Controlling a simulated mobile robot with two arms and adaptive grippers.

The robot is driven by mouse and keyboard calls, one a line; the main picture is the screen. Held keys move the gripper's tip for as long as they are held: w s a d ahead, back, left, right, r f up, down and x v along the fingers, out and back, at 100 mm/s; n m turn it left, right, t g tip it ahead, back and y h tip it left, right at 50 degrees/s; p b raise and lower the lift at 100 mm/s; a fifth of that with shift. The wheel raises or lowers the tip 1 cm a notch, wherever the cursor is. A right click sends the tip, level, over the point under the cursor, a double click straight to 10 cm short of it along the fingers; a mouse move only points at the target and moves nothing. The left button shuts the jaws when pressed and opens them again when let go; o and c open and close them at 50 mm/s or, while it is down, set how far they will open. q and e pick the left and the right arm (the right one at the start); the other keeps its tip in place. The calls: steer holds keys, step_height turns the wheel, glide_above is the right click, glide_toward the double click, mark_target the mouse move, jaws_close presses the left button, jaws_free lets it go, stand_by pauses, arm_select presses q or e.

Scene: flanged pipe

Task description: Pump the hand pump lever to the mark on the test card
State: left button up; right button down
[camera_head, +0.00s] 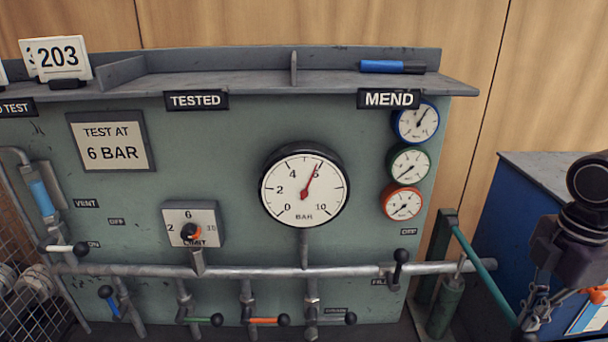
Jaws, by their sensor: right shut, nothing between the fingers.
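The test card (110,141) on the panel reads "TEST AT 6 BAR". The large BAR gauge (304,190) has a red needle pointing up and right, about at the 6 mark. The hand pump (444,308) stands at the panel's right end. Its teal lever (479,264) slopes down and right from the pump top. My right gripper (533,318) is shut and empty beside the lever's lower end; whether it touches the lever I cannot tell. My left gripper is out of view.
The limit dial (191,230) sits left of the gauge. A pipe (250,271) with several valve handles runs along the panel. Three small gauges (409,164) hang under MEND. A blue marker (382,66) lies on the shelf. A blue cabinet (512,216) stands at right.

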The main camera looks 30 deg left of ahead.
step_height(320, 180, up, 11)
steer(key=p, duration=0.6)
stand_by(0.6)
steer(key=shift+f+b, duration=1.5)
steer(key=shift+f, duration=0.8)
steer(key=shift+r, duration=0.25)
step_height(320, 180, up, 4)
steer(key=p, duration=0.3)
steer(key=shift+r, duration=0.1)
steer(key=shift+w, duration=0.1)
